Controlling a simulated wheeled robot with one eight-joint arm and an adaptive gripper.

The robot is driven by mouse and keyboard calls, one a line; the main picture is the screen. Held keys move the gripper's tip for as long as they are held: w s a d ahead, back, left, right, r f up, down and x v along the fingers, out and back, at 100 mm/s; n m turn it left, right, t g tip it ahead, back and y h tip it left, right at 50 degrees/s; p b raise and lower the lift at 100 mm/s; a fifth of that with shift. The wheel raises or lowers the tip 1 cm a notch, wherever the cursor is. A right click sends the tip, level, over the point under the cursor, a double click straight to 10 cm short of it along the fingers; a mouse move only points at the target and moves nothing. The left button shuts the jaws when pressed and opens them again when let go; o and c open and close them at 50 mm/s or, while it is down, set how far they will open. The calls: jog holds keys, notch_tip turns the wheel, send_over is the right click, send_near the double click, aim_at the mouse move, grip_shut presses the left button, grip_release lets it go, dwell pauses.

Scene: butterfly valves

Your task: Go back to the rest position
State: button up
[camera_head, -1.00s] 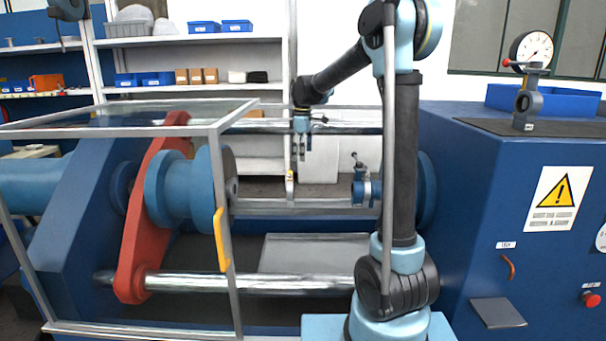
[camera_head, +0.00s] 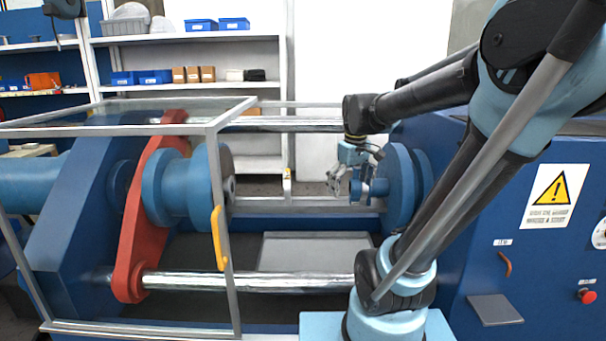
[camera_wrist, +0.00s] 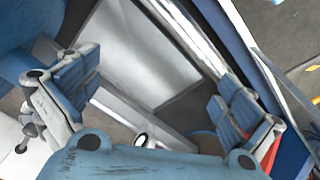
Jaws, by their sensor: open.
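My gripper (camera_head: 336,183) is in front of the blue flange on the right side of the machine, low under my bent arm. In the wrist view its two blue-padded fingers (camera_wrist: 152,104) stand wide apart with nothing between them. A small blue valve (camera_head: 368,189) is just right of the gripper in the head view, partly hidden by it; I cannot tell whether they touch. A metal piece (camera_wrist: 25,133) shows beside the left finger in the wrist view.
A small upright fitting (camera_head: 287,181) stands on the rail left of my gripper. The glass-topped guard frame (camera_head: 215,190) and red arm (camera_head: 140,225) are on the left. A blue cabinet (camera_head: 470,240) stands at right. A grey plate (camera_head: 310,252) lies below.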

jog(key=s+d+f+m, duration=0.2)
jog(key=s+f+m, duration=0.1)
jog(key=s+f, duration=0.3)
jog(key=s+d+f+m, duration=0.2)
jog(key=s+f+m, duration=0.1)
jog(key=s+f, duration=0.3)
jog(key=shift+s+d+f+t, duration=0.25)
jog(key=shift+s+t, duration=0.15)
jog(key=shift+s, duration=0.8)
jog(key=shift+w+f, duration=0.2)
jog(key=shift+w, duration=0.25)
